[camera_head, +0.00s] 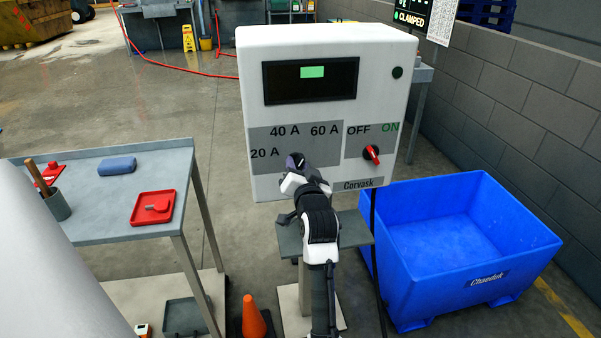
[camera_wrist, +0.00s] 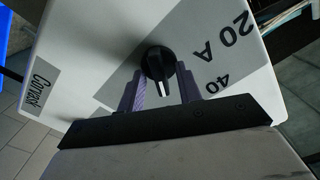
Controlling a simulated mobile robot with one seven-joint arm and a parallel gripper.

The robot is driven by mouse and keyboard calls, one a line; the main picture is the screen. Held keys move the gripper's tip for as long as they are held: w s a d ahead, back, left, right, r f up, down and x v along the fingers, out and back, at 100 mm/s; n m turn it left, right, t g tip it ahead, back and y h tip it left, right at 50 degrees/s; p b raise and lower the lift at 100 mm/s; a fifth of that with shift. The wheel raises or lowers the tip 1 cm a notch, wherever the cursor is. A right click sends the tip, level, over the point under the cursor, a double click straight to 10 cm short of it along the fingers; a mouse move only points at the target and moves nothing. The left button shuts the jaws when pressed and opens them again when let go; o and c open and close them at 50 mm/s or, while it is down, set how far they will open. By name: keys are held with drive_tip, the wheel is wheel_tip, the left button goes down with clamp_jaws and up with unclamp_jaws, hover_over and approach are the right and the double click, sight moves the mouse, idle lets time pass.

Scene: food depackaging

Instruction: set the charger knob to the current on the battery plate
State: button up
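The white charger box (camera_head: 325,70) stands ahead in the head view. Its grey panel carries the labels 20 A, 40 A and 60 A. The black current knob (camera_wrist: 158,64) shows in the wrist view, with a white pointer line that seems turned towards the 60 A side. My gripper (camera_wrist: 160,88) is open, its two purple-grey fingers on either side of the knob; I cannot tell whether either touches it. In the head view my gripper (camera_head: 298,162) covers most of the knob. I cannot make out a battery plate in either view.
A red switch (camera_head: 371,153) sits below OFF and ON, right of the knob. A blue bin (camera_head: 450,240) stands right of the charger. A grey table (camera_head: 105,170) with a red tray (camera_head: 153,207) is at left. An orange cone (camera_head: 253,317) stands on the floor.

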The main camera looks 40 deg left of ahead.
drive_tip(key=b+v, duration=0.3)
drive_tip(key=v, duration=1)
drive_tip(key=shift+s+d+b, duration=0.25)
drive_tip(key=shift+s+b, duration=0.05)
